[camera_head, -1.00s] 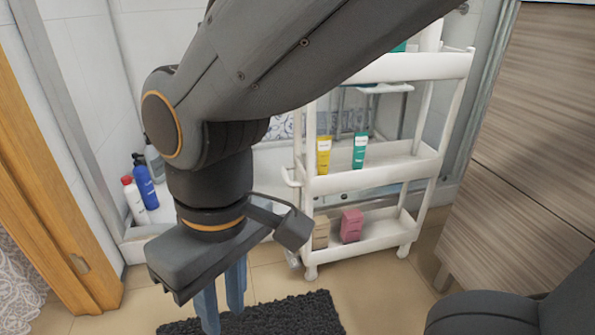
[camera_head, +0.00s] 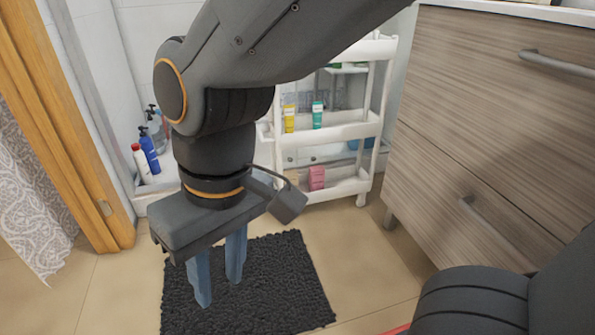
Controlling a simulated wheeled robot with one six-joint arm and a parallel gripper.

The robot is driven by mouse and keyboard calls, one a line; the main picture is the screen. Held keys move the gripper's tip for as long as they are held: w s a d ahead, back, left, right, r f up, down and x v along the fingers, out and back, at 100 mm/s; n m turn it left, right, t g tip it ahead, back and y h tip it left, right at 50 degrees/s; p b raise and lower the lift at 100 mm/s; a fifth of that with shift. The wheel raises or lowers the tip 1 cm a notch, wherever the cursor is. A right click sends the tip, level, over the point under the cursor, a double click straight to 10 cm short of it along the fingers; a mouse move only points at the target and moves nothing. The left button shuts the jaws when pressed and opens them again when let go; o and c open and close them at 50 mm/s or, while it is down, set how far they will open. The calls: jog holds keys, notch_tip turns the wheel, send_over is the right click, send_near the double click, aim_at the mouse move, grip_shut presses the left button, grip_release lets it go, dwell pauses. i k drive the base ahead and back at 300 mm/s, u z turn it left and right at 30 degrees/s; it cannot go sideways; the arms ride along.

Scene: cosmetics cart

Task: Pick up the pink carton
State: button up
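The pink carton (camera_head: 317,178) stands on the bottom shelf of the white cart (camera_head: 349,187), right of a beige carton (camera_head: 291,178) that my arm partly hides. My gripper (camera_head: 219,291) points down over the dark mat, in front of and left of the cart. Its two blue fingers are apart with nothing between them. The gripper is well away from the pink carton.
A yellow tube (camera_head: 289,118) and a teal tube (camera_head: 317,115) stand on the middle shelf. A wooden cabinet (camera_head: 480,130) stands to the right. Several bottles (camera_head: 149,149) stand at the left. A dark mat (camera_head: 290,280) lies on the tiled floor.

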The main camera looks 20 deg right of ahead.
aim_at(317, 173)
jog(key=k, duration=0.15)
jog(key=u, duration=1.2)
jog(key=i, duration=1.4)
jog(key=z, duration=1.35)
